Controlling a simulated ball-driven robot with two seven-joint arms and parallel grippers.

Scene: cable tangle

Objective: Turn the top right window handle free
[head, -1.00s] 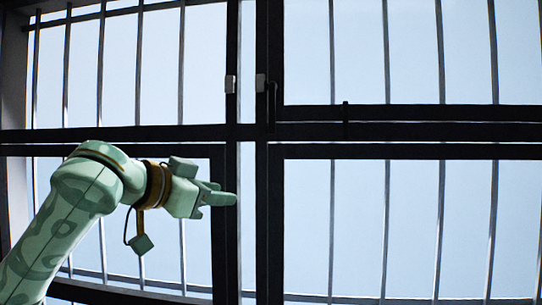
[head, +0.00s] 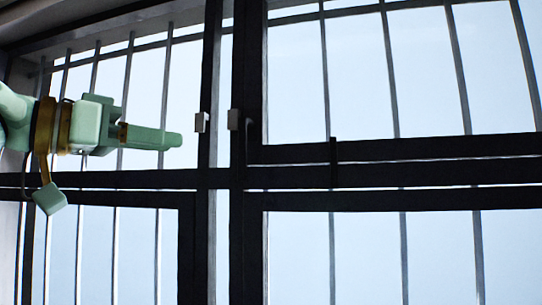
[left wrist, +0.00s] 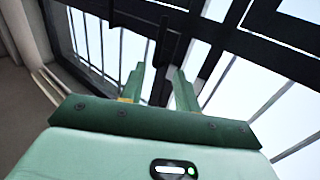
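The top right window (head: 350,80) has a dark frame. My right gripper is in neither view.
A second pale block (head: 202,122) sits on the neighbouring upright, between my gripper and the handle in the picture. A dark crossbar (head: 120,180) runs below my gripper. Thin vertical bars (head: 395,75) stand behind the panes. A short dark catch (head: 333,162) is on the lower rail.

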